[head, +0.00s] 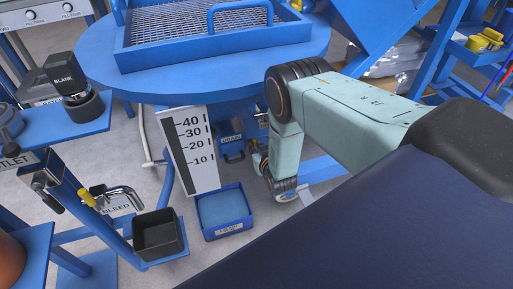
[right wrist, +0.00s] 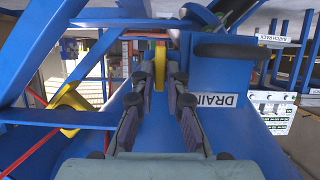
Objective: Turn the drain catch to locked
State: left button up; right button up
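The drain area shows under the round blue table, marked by a DRAIN label (head: 231,138). In that view a narrow yellow piece (right wrist: 160,66), perhaps the catch's handle, stands between the fingertips of my right gripper (right wrist: 162,80). The fingers are apart, with a gap visible on both sides of the yellow piece. I cannot tell whether it is turned to locked. In the head view my right gripper (head: 258,157) is small and partly hidden beside my wrist. My left gripper is not in view.
A blue tray (head: 228,233) and a white scale board (head: 193,150) stand left of my right arm. A dark bar (right wrist: 226,50) lies near the DRAIN label. Another yellow part (right wrist: 68,108) is at the left in the wrist view. Blue frame legs surround the spot.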

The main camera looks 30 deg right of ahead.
jog(key=o, duration=0.4)
jog(key=shift+c, duration=0.2)
jog(key=v, duration=1.2)
jog(key=shift+w, duration=0.1)
jog(key=x, duration=1.1)
jog(key=shift+w+f, duration=0.2)
jog(key=shift+w, duration=0.15)
jog(key=shift+d, duration=0.1)
